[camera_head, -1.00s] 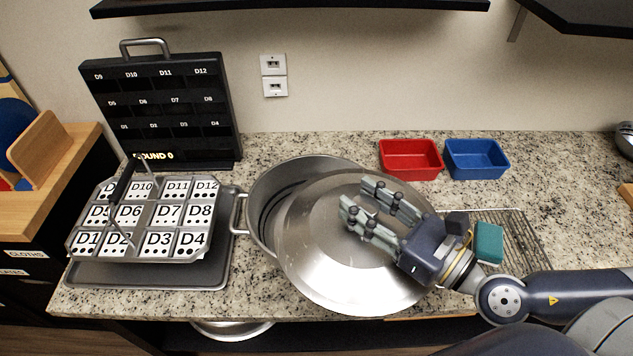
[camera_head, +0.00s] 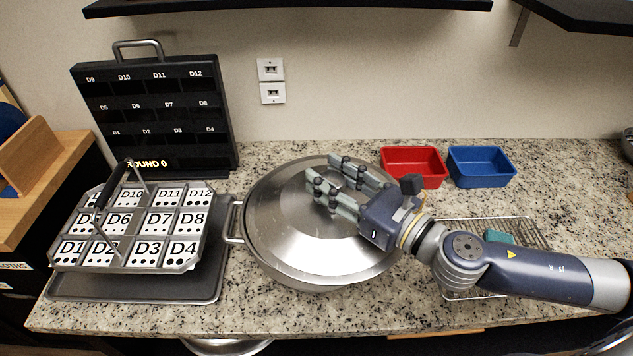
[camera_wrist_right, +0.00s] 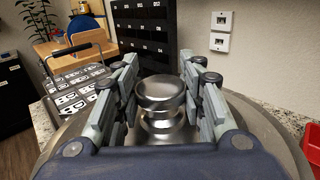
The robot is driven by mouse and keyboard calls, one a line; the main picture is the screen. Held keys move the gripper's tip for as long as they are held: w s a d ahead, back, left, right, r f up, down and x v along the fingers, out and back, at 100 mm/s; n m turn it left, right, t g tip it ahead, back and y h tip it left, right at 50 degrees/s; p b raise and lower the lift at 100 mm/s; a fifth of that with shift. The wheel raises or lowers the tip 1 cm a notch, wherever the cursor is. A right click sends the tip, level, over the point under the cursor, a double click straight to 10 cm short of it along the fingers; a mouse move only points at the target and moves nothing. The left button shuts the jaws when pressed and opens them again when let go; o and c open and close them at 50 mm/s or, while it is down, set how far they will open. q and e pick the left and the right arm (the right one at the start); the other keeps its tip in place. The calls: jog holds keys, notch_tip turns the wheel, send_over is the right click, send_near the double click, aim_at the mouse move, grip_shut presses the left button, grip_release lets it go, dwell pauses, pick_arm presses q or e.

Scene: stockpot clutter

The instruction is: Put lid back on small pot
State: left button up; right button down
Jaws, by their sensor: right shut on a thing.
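The round steel lid (camera_head: 285,225) lies over the mouth of the steel pot (camera_head: 231,222), almost level, and covers its opening. Whether its rim is fully seated all round I cannot tell. My right gripper (camera_head: 324,171) is above the lid and reaches in from the right. In the head view the fingers and hand hide the knob. My left gripper is not in view.
A grey tray (camera_head: 215,270) with a rack of numbered cards (camera_head: 150,222) stands left of the pot. A black board (camera_head: 155,110) is behind it. Red (camera_head: 413,166) and blue (camera_head: 481,166) bins stand at the back right. A wire rack (camera_head: 525,232) with a green sponge (camera_head: 499,237) lies right.

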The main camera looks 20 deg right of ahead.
aim_at(324, 171)
jog(key=x, duration=0.1)
jog(key=p+x, duration=0.1)
jog(key=x, duration=0.1)
jog(key=shift+w+d+r, duration=0.1)
jog(key=shift+w, duration=0.55)
jog(key=shift+f, duration=0.5)
jog(key=shift+f+b, duration=0.3)
jog(key=shift+f, duration=1.1)
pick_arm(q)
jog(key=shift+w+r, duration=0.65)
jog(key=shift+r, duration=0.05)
pick_arm(e)
jog(key=c, duration=1)
grip_release()
jog(key=shift+f, duration=0.1)
jog(key=shift+c, duration=0.2)
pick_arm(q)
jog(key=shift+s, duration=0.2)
